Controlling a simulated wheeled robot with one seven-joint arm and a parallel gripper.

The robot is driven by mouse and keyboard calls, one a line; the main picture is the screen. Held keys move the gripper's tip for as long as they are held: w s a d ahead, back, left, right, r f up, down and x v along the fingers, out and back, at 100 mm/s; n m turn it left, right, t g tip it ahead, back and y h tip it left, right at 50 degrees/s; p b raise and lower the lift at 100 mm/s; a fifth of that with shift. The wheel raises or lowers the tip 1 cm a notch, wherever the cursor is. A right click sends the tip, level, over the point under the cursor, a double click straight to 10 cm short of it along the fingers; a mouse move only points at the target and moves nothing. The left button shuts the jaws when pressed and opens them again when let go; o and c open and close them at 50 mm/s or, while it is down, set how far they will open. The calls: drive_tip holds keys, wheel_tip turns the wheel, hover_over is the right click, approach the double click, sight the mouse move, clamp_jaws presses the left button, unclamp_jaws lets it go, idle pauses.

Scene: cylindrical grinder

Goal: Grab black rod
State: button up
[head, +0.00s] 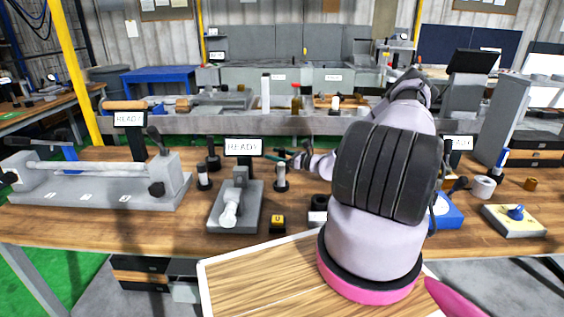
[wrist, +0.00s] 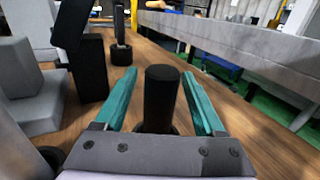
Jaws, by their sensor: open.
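A black rod (wrist: 161,98) stands upright in a dark base between my gripper's two teal fingers in the wrist view. My gripper (wrist: 163,82) is open, with one finger on each side of the rod; a gap shows on both sides. The rod's lower end is partly hidden by the gripper body. In the head view, my gripper (head: 284,158) reaches left over the bench, at the top of a dark rod with a pale band (head: 280,177). Similar dark rods (head: 203,177) stand further left, and one shows beyond the fingers in the wrist view (wrist: 120,40).
A grey fixture (head: 235,207) and a READY sign (head: 243,147) stand left of my gripper. A long grey ledge (wrist: 235,45) runs behind the bench. Bare wood lies between.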

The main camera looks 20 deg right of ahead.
drive_tip(key=shift+w+a, duration=0.1)
clamp_jaws()
idle(1.3)
